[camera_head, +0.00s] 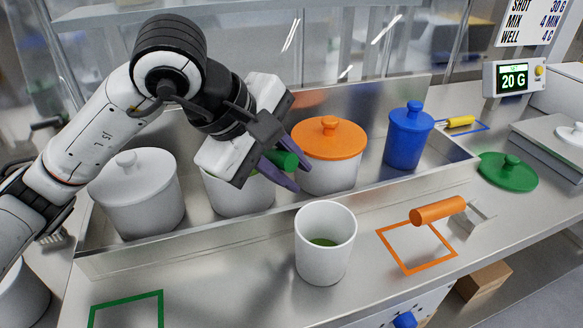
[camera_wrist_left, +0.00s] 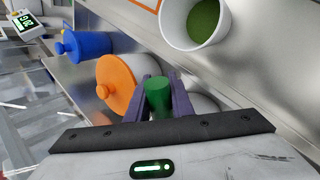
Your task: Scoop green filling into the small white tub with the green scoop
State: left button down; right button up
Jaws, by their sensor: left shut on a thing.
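My left gripper (camera_head: 288,166) is shut on the green scoop's handle (camera_head: 283,159), between its purple fingers. The handle also shows in the left wrist view (camera_wrist_left: 158,96); the scoop's bowl is hidden. The gripper is over an uncovered white pot (camera_head: 238,196) in the steel well; I cannot see into this pot. The small white tub (camera_head: 324,262) stands upright on the counter in front of the well. Green filling (camera_head: 323,242) lies in it, and it shows in the left wrist view too (camera_wrist_left: 203,20). My right gripper is not in view.
A white lidded pot (camera_head: 137,199), an orange-lidded pot (camera_head: 329,142) and a blue canister (camera_head: 408,140) share the well. A green lid (camera_head: 507,171) and an orange-handled scoop (camera_head: 438,210) lie right. The display (camera_head: 513,78) reads 20 G. The front-left counter is clear.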

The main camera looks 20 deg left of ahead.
aim_at(292, 154)
pick_arm(q)
jog(key=shift+r, duration=0.15)
